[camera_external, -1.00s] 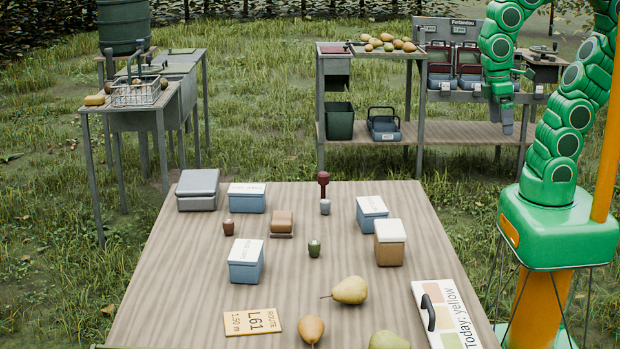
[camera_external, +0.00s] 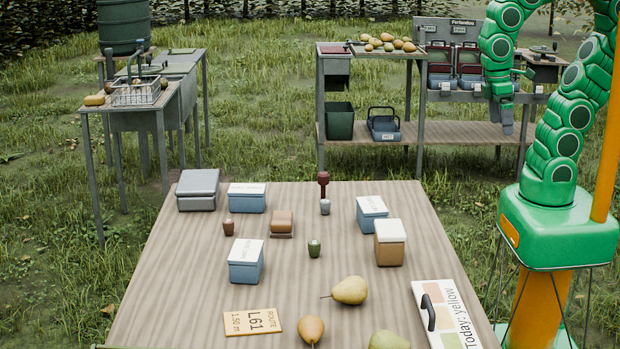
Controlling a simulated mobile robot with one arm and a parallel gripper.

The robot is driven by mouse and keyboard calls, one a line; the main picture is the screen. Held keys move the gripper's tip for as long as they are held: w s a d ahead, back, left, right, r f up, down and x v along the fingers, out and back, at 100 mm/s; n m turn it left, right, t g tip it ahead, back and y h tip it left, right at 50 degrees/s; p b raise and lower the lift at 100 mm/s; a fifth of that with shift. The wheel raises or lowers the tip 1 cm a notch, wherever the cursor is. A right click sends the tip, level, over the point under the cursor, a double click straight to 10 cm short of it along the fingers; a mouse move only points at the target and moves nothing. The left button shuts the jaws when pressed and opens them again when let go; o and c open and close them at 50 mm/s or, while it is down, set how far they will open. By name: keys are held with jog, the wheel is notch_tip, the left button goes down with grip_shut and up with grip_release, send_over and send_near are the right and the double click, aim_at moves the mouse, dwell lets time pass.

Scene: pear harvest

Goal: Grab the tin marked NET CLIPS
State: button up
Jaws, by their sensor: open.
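Three blue tins with white lettered lids stand on the wooden table: a back-left tin (camera_external: 247,203), a front-left tin (camera_external: 245,270) and a right tin (camera_external: 371,219). Their lid lettering is too small to read surely, so I cannot tell which is marked NET CLIPS. My gripper (camera_external: 503,118) hangs down at the upper right, beyond the table's right side, in front of the back shelf. It is open and empty, well apart from all the tins.
A shelf (camera_external: 450,133) stands behind.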

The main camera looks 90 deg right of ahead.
dwell(0.4)
jog(key=w+a+f+n+y, duration=0.2)
jog(key=w+n+y, duration=0.3)
jog(key=w, duration=0.5)
jog(key=w+a+f+n+y, duration=0.1)
jog(key=w+f+n+y, duration=0.1)
jog(key=w+n, duration=0.7)
jog(key=n+t+y, duration=0.2)
jog(key=t+y, duration=0.2)
jog(key=y, duration=0.1)
send_near(371, 202)
jog(key=shift+x, duration=4.3)
jog(key=shift+r, duration=0.1)
jog(key=shift+s, duration=0.1)
jog(key=c, duration=1.1)
